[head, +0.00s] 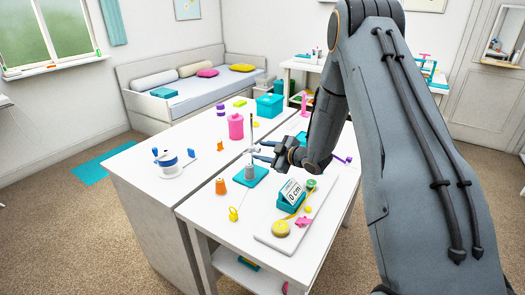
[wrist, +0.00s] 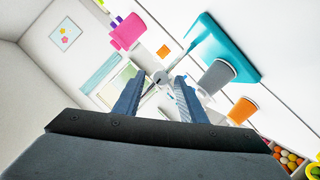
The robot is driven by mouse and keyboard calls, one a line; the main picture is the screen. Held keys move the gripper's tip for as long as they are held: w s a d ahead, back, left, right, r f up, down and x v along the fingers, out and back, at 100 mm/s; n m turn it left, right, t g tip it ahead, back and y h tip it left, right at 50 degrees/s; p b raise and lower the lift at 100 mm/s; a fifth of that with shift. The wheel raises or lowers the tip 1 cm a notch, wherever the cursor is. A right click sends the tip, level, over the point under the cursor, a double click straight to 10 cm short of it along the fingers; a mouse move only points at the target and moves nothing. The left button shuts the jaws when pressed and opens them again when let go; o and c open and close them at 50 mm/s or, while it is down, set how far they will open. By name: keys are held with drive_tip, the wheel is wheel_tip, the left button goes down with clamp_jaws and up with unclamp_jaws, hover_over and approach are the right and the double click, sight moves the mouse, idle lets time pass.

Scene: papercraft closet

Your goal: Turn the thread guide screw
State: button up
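A thread stand with a teal base (head: 262,181) stands on the white table, with a grey cone (head: 250,172) and an upright thin rod (head: 251,125). Its small pale thread guide (head: 252,150) sits partway up the rod, beside my fingertips. My gripper (head: 259,150) reaches in from the right, fingers spread. In the wrist view, a small round pale screw head (wrist: 160,77) appears between the two separated fingertips. I see gaps on its sides and cannot tell its exact depth. The grey cone (wrist: 217,75) and teal base (wrist: 230,42) lie to the right there.
An orange cone (head: 221,187) stands left of the stand, and a pink container (head: 236,127) behind it. A teal display (head: 290,195) reading "0 cm" and a white board (head: 268,239) with a yellow tape are in front. A white spool device (head: 168,161) stands at left.

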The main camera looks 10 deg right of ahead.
clamp_jaws()
drive_tip(key=shift+m+g, duration=0.4)
drive_tip(key=shift+m, duration=0.1)
unclamp_jaws()
idle(0.4)
drive_tip(key=b+v, duration=0.1)
drive_tip(key=v, duration=0.6)
drive_tip(key=shift+s+d+b, duration=0.25)
drive_tip(key=shift+d+b, duration=0.05)
drive_tip(key=shift+r, duration=0.1)
